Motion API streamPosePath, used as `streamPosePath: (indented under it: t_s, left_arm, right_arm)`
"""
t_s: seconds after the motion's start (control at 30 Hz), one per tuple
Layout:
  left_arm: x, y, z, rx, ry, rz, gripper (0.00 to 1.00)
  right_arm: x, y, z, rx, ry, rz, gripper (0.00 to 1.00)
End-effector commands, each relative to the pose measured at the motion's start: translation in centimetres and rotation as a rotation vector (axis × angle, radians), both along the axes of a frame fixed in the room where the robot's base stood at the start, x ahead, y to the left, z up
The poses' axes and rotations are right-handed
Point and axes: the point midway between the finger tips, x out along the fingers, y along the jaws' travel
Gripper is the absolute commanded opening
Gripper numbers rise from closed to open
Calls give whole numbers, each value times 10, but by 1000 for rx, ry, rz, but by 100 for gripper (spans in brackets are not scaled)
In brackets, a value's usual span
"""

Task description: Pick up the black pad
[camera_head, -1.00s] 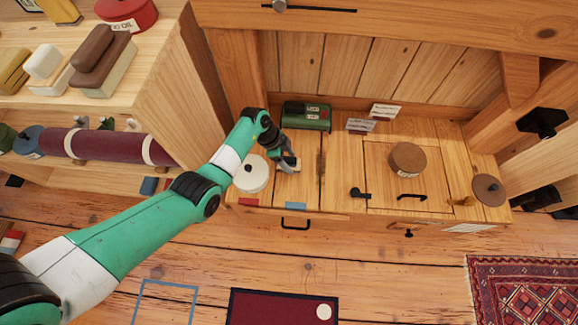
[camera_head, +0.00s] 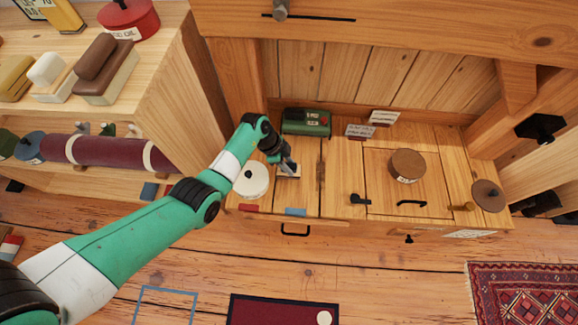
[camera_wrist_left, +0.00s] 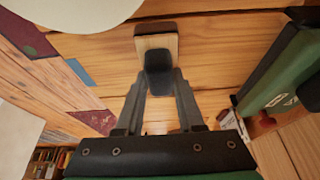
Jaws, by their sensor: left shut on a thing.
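The black pad (camera_wrist_left: 158,62) is a small dark block in the left wrist view, between the fingers of my left gripper (camera_wrist_left: 160,82). Just beyond it is a pale wooden block with a dark top (camera_wrist_left: 157,42). My left gripper also shows in the head view (camera_head: 290,168), low over the left part of the wooden bench top, and is shut on the pad. In the head view the fingers largely hide the pad. I cannot tell whether it is clear of the surface. My right gripper is in neither current view.
A round white lidded tin (camera_head: 250,181) stands close to the left of the gripper. A green box (camera_head: 306,122) stands behind it. A brown round block (camera_head: 407,165) sits on a hatch to the right. A black handle (camera_head: 295,230) is on the bench front.

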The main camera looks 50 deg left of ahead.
Motion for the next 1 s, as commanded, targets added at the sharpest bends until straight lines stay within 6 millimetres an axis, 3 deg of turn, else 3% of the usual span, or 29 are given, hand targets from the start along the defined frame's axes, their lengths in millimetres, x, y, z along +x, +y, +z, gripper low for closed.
streamPosePath:
  t_s: [0.27,0.53,0.73,1.0]
  left_arm:
    - [-3,-2,43,-1,-1,0,0]
    - [-45,-30,108,0,0,-2,0]
    - [-93,-60,124,-1,2,-2,0]
    - [-117,-76,130,0,0,0,0]
  right_arm:
    - [0,0,38,0,0,0,50]
    - [0,0,119,0,-1,0,50]
    - [0,0,158,0,0,0,50]
    - [0,0,172,0,0,0,50]
